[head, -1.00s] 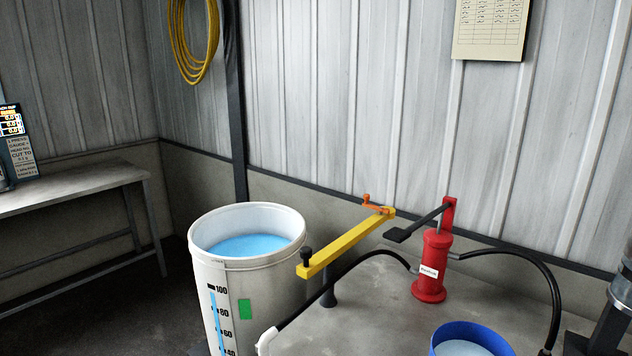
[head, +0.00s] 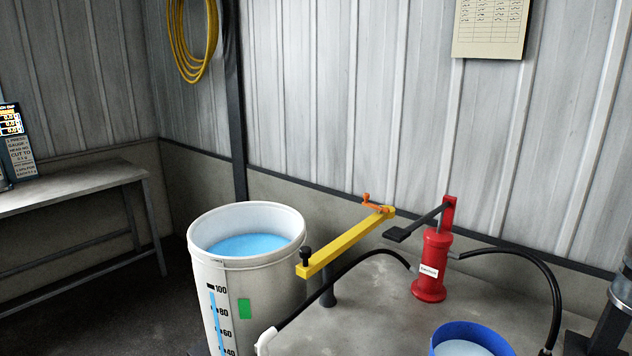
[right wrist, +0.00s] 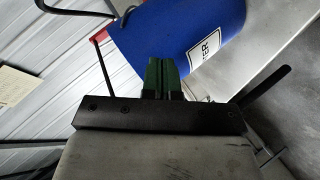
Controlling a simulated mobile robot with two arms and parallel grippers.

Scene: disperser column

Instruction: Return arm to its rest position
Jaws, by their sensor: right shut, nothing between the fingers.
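My right gripper (right wrist: 163,77) shows in the right wrist view with its two green fingers together, shut and empty. A blue cylinder (right wrist: 190,30) with a white label is behind the fingertips in that view; I cannot tell whether they touch it. In the head view, a yellow arm (head: 345,244) with a black knob at its near end and an orange handle at its far end reaches from the grey table toward the white tank (head: 248,285). The knob end is beside the tank's right rim. Neither of my grippers shows in the head view.
A red hand pump (head: 430,265) with a black lever and hoses stands on the grey table (head: 350,318). A blue bucket (head: 470,335) is at the front right. A bench (head: 80,190) stands at the left. A yellow hose coil (head: 193,40) hangs on the wall.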

